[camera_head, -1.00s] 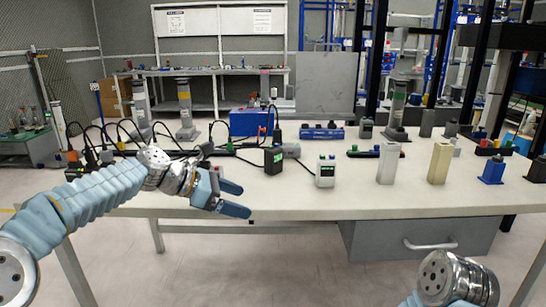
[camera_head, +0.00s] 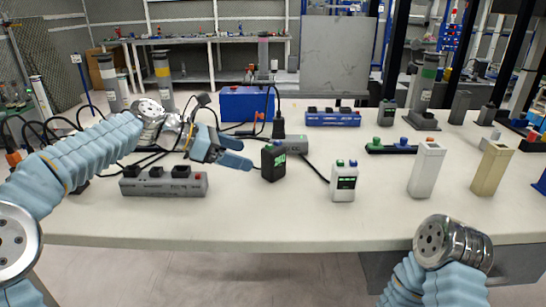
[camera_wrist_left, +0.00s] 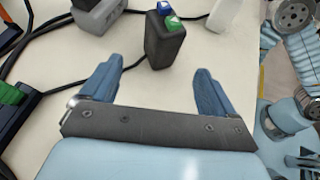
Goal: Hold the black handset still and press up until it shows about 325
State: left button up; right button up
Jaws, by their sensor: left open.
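The black handset (camera_head: 273,163) stands upright on the white bench, with a small green display on its front. In the left wrist view the handset (camera_wrist_left: 163,45) has one blue and one green button on top; which one is up I cannot tell. The reading is too small to make out. My left gripper (camera_head: 247,154) is open and empty, just left of the handset. In the left wrist view its two fingers (camera_wrist_left: 160,68) are spread, with the handset ahead of the gap between them. Of my right arm only a wrist part shows at lower right; its gripper is out of view.
A white handset (camera_head: 344,181) stands right of the black one. A grey power strip (camera_head: 165,188) lies at left. A white post (camera_head: 426,170) and a beige post (camera_head: 490,170) stand at right. A blue box (camera_head: 246,103) is behind. Black cables cross the bench. The front strip is clear.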

aim_at(262, 161)
pick_arm(q)
jog(key=b+x, duration=0.1)
jog(key=x, duration=0.4)
jog(key=shift+d+f+b, duration=0.25)
jog(key=shift+f+b, duration=0.05)
jog(key=shift+b, duration=0.1)
jog(key=shift+w+d+f+p, duration=0.1)
jog(key=shift+w+d+p, duration=0.05)
jog(key=shift+d+p, duration=0.3)
jog(key=shift+w+d+f+p, duration=0.15)
jog(key=shift+d+p, duration=0.15)
jog(key=shift+d, duration=0.15)
jog(key=shift+x, duration=0.75)
pick_arm(e)
jog(key=shift+f, duration=0.15)
pick_arm(q)
jog(key=c, duration=0.7)
pick_arm(e)
grip_shut()
pick_arm(q)
jog(key=shift+c, duration=0.2)
